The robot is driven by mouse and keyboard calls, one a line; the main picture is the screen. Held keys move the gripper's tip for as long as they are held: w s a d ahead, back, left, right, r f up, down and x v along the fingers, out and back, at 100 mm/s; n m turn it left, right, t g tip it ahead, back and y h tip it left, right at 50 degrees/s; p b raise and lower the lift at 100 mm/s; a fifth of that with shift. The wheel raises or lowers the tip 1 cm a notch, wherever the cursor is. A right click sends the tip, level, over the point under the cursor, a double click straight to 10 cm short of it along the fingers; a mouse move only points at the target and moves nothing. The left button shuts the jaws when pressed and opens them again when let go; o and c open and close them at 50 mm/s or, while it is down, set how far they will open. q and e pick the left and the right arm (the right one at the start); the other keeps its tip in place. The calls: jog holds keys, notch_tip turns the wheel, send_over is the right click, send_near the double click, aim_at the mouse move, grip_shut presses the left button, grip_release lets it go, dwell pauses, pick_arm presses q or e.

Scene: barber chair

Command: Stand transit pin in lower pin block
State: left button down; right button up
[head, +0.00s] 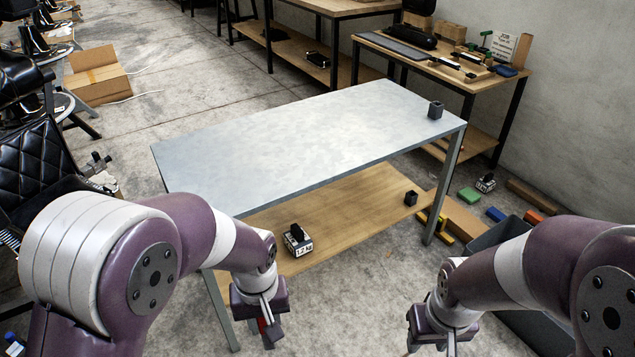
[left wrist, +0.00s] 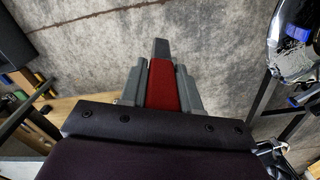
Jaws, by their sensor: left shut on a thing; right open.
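A red pin with a grey end (left wrist: 163,88) is between the fingers of my left gripper (left wrist: 162,90), which is shut on it. In the head view a bit of red (head: 262,326) shows at my left gripper (head: 268,328), in front of the steel table. A small dark block (head: 411,198) stands on the table's lower wooden shelf near its right end. A similar dark block with a hollow top (head: 435,110) stands on the tabletop's right corner. Both are well away from my grippers. My right gripper (head: 447,346) is open and empty at the lower right.
The steel tabletop (head: 290,140) is otherwise bare. A labelled weight (head: 298,240) sits on the lower shelf (head: 330,220). Table legs frame the shelf. A dark bin (head: 490,235) and coloured blocks (head: 470,196) lie on the floor at right. Barber chairs (head: 40,160) stand at left.

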pick_arm(q)
jog(key=shift+s+d, duration=0.2)
jog(key=shift+s, duration=0.3)
jog(key=shift+s+d, duration=0.2)
jog(key=shift+s, duration=0.3)
jog(key=shift+s, duration=0.1)
